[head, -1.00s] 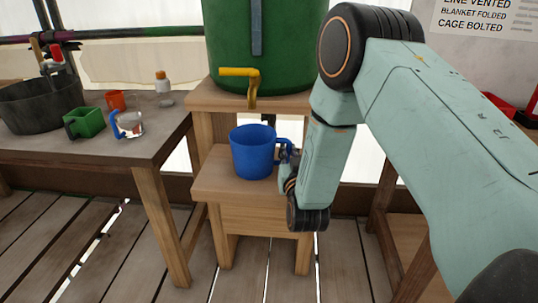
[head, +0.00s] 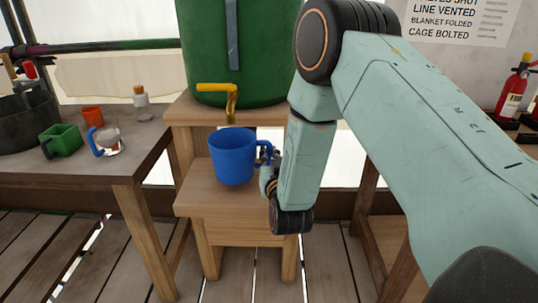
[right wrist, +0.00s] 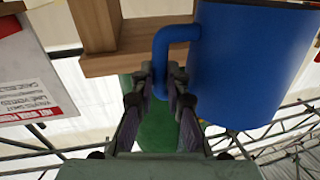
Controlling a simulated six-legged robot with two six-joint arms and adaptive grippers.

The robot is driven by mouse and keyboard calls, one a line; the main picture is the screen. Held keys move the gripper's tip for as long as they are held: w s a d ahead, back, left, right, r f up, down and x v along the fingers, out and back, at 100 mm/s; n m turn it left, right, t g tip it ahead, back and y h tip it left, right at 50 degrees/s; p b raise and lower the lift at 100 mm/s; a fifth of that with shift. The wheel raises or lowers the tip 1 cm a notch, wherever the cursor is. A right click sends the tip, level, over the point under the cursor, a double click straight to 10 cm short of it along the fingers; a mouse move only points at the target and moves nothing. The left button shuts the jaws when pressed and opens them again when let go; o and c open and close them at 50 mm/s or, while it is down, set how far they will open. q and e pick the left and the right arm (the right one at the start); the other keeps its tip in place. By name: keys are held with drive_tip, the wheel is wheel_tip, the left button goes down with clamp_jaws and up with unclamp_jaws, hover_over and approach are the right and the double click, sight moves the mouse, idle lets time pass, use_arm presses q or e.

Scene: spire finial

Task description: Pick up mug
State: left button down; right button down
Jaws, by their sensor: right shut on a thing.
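The blue mug (head: 232,158) is upright at the low wooden step below the yellow tap, its handle toward the right. I cannot tell from the head view whether its base touches the step. My right gripper (head: 268,172) is at the handle. In the right wrist view the mug (right wrist: 245,65) fills the right side, and my right gripper (right wrist: 160,80) is shut on its handle, one finger on each side. The fingertips are partly hidden by the arm in the head view. My left gripper is not in view.
A green barrel (head: 232,50) with a yellow tap (head: 230,93) stands on the higher step behind the mug. A fire extinguisher (head: 514,92) stands right.

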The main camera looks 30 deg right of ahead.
drive_tip(key=p+v, duration=0.3)
drive_tip(key=v, duration=1.4)
idle(0.5)
drive_tip(key=shift+s+a, duration=0.1)
drive_tip(key=shift+a, duration=0.1)
drive_tip(key=w+a+f+n+t+y, duration=0.1)
drive_tip(key=w+a+n+y, duration=0.2)
drive_tip(key=a+y, duration=0.3)
drive_tip(key=a+n, duration=0.1)
drive_tip(key=a, duration=0.3)
drive_tip(key=shift+f+p, duration=0.15)
drive_tip(key=shift+p, duration=0.15)
drive_tip(key=shift+w+d, duration=0.1)
drive_tip(key=shift+d, duration=0.05)
